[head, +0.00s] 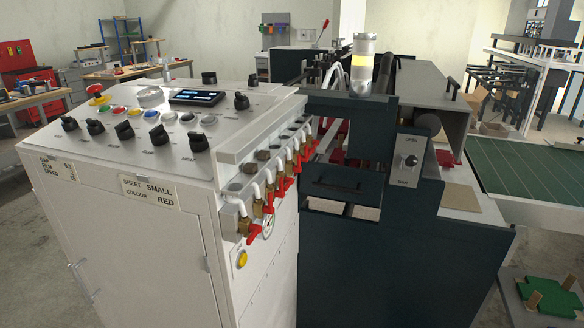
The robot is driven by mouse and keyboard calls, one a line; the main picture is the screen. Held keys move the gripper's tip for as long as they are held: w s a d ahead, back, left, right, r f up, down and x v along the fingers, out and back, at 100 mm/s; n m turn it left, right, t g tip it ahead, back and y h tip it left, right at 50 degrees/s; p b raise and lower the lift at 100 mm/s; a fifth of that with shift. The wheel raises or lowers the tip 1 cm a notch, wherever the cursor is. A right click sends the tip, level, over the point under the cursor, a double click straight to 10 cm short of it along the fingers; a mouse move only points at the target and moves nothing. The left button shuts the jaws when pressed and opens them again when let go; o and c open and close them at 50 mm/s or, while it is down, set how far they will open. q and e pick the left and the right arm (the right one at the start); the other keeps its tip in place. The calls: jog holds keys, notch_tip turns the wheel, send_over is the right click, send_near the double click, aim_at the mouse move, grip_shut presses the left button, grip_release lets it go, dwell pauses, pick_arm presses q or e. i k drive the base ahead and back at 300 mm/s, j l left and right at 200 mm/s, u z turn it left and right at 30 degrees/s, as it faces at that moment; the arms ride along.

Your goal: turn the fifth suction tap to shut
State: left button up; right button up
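A row of several brass suction taps with red levers (281,187) runs along the right side of the white control cabinet (150,245). White hoses (270,181) come down to the taps from the rail above. The nearest red lever (253,232) hangs at the front end of the row. The levers overlap from this angle, so I cannot tell which tap is the fifth or how its lever is set. Neither of my grippers is in view.
The sloped panel (160,150) carries knobs and buttons. A dark machine body (395,265) stands close on the right of the taps, leaving a narrow gap. A green conveyor (530,170) lies farther right.

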aim_at(297, 169)
jog(key=i+l, duration=0.1)
jog(key=l, duration=0.3)
jog(key=i+l, duration=0.1)
jog(key=l, duration=0.65)
jog(key=i+l, duration=0.15)
jog(key=l, duration=0.25)
jog(key=l+u, duration=0.2)
jog(key=u, duration=0.25)
jog(key=l+u, duration=0.2)
jog(key=u, duration=0.2)
jog(key=l+u, duration=0.2)
jog(key=u, duration=0.25)
